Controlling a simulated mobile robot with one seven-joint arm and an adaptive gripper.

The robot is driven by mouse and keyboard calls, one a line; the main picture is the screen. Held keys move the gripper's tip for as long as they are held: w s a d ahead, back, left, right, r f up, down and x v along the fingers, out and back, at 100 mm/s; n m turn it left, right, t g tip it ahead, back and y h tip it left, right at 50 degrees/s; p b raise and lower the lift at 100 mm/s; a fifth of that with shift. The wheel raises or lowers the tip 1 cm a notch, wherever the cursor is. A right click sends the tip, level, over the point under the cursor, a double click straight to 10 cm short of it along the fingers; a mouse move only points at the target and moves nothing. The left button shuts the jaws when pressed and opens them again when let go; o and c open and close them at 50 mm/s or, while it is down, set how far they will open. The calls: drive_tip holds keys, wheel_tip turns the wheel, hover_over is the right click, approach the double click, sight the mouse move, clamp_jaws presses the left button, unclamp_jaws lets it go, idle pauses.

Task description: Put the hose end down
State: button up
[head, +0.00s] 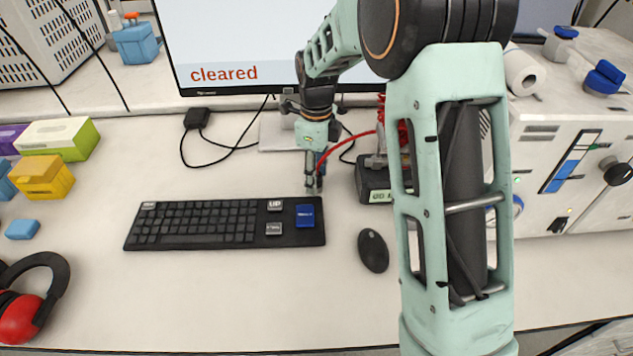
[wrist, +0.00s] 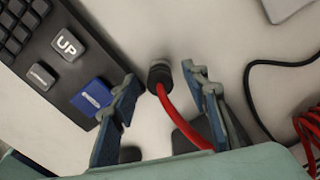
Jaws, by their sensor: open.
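The red hose (wrist: 176,112) ends in a dark fitting with a metal tip, the hose end (wrist: 158,73). In the wrist view it sits between the two blue fingers of my gripper (wrist: 161,78), with a gap on each side. My gripper is open and not holding it. The fitting appears to be at the white desk surface; its exact contact is hard to see. In the head view my gripper (head: 314,182) is low over the desk, just behind the keyboard's right end. There the red hose (head: 347,147) runs to the right behind my arm; the fitting is hidden.
The black keyboard (head: 195,225) lies close in front of my gripper. A mouse (head: 373,250) and a dark-based device with a small display (head: 376,184) are to the right. A monitor (head: 245,40) reads "cleared". A black cable (head: 222,145) lies behind.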

clamp_jaws()
drive_tip(key=shift+r, duration=0.15)
